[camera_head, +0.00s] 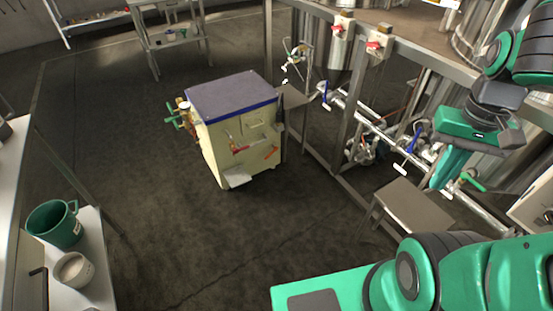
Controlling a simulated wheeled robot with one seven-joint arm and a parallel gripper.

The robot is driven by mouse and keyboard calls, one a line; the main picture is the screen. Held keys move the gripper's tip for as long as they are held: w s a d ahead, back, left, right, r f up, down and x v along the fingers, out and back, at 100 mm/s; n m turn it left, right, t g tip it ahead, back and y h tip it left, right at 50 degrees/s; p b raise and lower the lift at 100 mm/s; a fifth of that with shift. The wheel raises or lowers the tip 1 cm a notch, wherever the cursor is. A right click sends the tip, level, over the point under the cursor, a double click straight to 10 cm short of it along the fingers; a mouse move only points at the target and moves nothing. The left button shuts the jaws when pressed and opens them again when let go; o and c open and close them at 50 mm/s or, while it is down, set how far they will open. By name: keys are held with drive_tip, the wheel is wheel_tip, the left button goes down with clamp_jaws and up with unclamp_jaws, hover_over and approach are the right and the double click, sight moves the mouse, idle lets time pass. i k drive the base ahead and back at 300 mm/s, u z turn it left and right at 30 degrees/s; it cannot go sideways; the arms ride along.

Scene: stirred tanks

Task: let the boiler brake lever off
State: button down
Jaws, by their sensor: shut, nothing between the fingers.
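A cream box-shaped unit with a blue-grey top (206,150) stands on the floor left of the middle. It looks like the boiler, but I cannot be sure. Its front has small red and orange handles (271,153), and a pale flat plate (237,178) sticks out low at its front. Green-handled valves (172,117) are on its left side. I cannot tell which part is the brake lever. My gripper (437,186) is at the right, pointing down, shut and empty. It is well apart from the cream unit, in front of the pipework.
A steel frame with tanks and pipes (382,132) fills the right side, with blue-handled valves (413,138). A low steel step (412,207) stands before it. Open dark floor (230,240) lies between.

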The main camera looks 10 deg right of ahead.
sight(270, 155)
drive_tip(key=u, duration=0.05)
drive_tip(key=i, duration=0.9)
